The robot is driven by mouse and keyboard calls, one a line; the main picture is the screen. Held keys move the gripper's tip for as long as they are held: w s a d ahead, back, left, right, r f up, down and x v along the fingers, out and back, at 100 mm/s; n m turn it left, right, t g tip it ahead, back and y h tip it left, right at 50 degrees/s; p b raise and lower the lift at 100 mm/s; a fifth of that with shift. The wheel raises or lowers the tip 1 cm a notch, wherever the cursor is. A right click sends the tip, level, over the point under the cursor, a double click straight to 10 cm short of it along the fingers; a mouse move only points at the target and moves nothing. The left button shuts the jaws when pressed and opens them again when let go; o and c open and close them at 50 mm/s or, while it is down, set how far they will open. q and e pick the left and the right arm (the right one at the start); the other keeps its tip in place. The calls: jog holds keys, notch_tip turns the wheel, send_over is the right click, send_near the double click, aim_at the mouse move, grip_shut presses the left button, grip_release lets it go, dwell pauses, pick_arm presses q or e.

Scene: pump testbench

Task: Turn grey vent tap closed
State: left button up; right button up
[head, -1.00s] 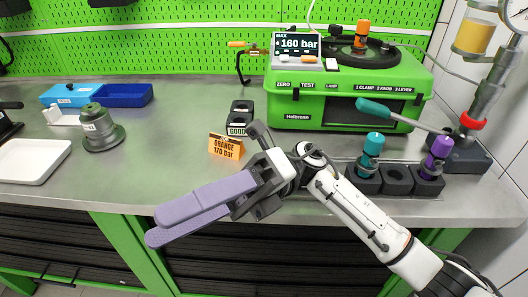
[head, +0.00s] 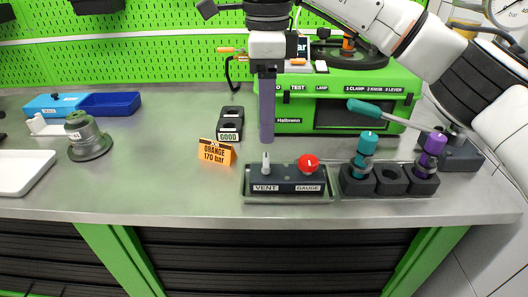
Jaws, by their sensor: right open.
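The grey vent tap (head: 266,163) stands upright on the left of a dark valve block, above its VENT label. The block (head: 284,177) sits in a shallow tray near the front of the bench. A red gauge knob (head: 308,163) is on its right. My right gripper (head: 267,140) points straight down above the vent tap, its tips a little short of the tap in the picture. It is open and empty, with its purple fingers seen edge-on, one hiding the other. My left gripper is out of view.
The green test machine (head: 340,100) stands behind, with a teal-handled lever (head: 375,115). A black holder (head: 390,181) with teal and purple plugs is right of the block. An orange card (head: 217,152) and black GOOD holder (head: 230,124) are left. Bench between card and grey fitting (head: 88,137) is clear.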

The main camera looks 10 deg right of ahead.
aim_at(266, 159)
notch_tip(266, 159, down, 9)
jog(key=shift+r, duration=0.1)
dwell(0.3)
jog(key=c, duration=1.1)
jog(key=shift+o, duration=0.2)
